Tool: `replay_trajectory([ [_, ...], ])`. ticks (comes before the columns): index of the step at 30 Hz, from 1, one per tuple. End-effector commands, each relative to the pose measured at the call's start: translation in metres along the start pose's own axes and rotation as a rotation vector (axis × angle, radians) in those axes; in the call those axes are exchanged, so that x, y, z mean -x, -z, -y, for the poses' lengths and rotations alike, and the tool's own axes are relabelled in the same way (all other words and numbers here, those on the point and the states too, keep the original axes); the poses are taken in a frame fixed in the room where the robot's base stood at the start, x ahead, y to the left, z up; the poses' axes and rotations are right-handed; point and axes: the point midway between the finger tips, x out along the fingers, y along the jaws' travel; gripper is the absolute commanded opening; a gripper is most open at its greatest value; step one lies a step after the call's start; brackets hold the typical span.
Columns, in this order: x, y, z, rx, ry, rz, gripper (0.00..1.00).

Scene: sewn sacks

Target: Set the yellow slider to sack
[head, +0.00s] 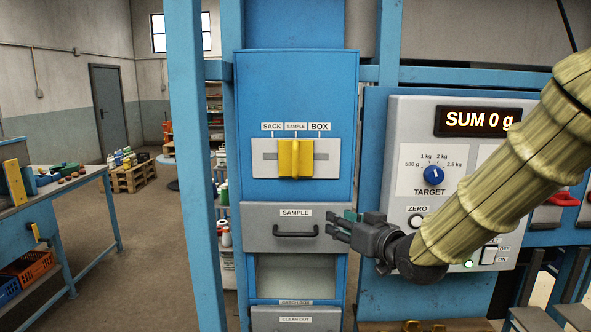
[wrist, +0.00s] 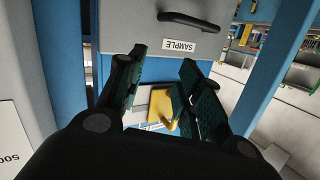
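The yellow slider (head: 295,158) sits on a pale slotted plate (head: 327,146) on the blue cabinet. It stands about mid-slot, below the SAMPLE label (head: 296,126), between SACK (head: 272,127) on the left and BOX (head: 319,127) on the right. My gripper (head: 331,227) is below and to the right of the slider, apart from it, in front of the cabinet's right edge. In the wrist view my gripper (wrist: 163,58) has its fingers spread with nothing held. The slider (wrist: 160,104) shows upside down in the gap between them, partly hidden by the right finger.
Below the slider is a grey SAMPLE drawer (head: 260,235) with a dark handle (head: 296,232), close to my fingers. A blue post (head: 193,180) stands left of the cabinet. A control panel (head: 408,140) reading SUM 0 g is at right, partly behind my arm.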

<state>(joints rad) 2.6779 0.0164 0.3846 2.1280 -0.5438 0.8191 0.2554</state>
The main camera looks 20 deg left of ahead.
Motion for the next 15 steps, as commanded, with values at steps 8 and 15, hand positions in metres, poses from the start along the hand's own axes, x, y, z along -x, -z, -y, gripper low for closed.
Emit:
replay_trajectory([
  [8, 0.003, 0.103, 0.055, 0.108, 0.093, -0.128, 0.35],
  [15, -0.003, 0.12, 0.066, 0.127, 0.109, -0.146, 0.35],
])
